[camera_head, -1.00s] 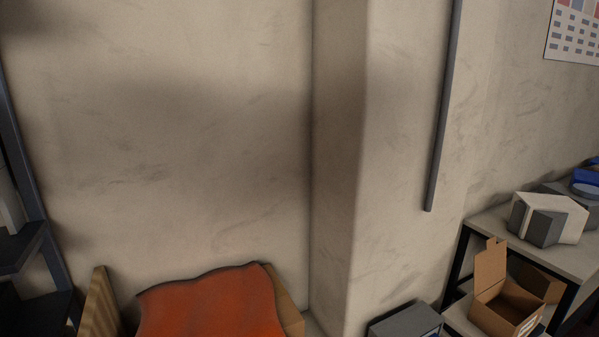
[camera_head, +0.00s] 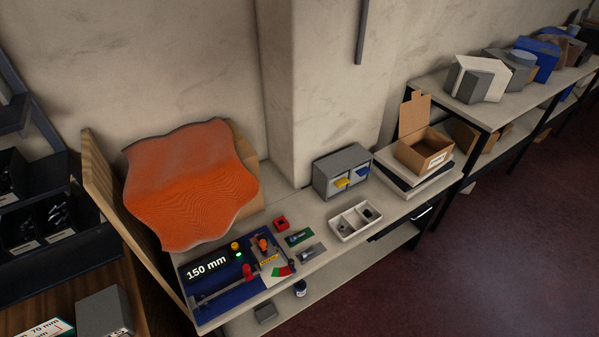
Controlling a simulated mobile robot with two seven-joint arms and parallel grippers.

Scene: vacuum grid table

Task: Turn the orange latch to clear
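The orange latch (camera_head: 263,244) seems to be the small orange-topped part on the blue fixture at the front of the bench. It is small in the head view, and I cannot tell which way it is turned. The fixture (camera_head: 238,296) carries a black display (camera_head: 206,268) reading "150 mm", a yellow knob (camera_head: 235,246), a red part (camera_head: 247,271) and a small dial plate with red and green areas (camera_head: 281,271). Neither of my grippers is in view.
A wavy orange sheet (camera_head: 188,185) leans at the bench's back left. A grey drawer unit (camera_head: 342,170), a white divided tray (camera_head: 355,222) and an open cardboard box (camera_head: 424,152) stand to the right. Dark bins (camera_head: 55,215) are at left. Open floor (camera_head: 500,240) lies at right.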

